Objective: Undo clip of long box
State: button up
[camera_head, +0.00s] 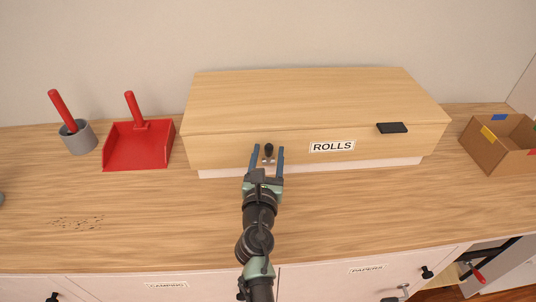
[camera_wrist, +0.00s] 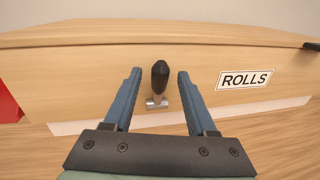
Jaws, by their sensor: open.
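The long wooden box (camera_head: 230,152) labelled ROLLS stands against the wall on the counter, its lid (camera_head: 300,95) down. The clip (camera_head: 269,150) is a small dark knob on a metal fitting on the box's front, left of the label. In the wrist view the clip (camera_wrist: 159,78) stands upright between the fingers. My gripper (camera_head: 268,150) is open, its two blue fingers on either side of the clip with gaps on both sides. It also shows in the wrist view (camera_wrist: 158,78). Whether the fingertips reach the clip in depth I cannot tell.
A black handle (camera_head: 392,128) sits at the box's right front. A red dustpan (camera_head: 137,150) and a grey pot (camera_head: 80,138) with a red-handled tool stand left. A cardboard box (camera_head: 497,142) stands right. Dark crumbs (camera_head: 78,222) lie front left. The counter before the box is otherwise clear.

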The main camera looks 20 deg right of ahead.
grip_shut()
dwell(1.3)
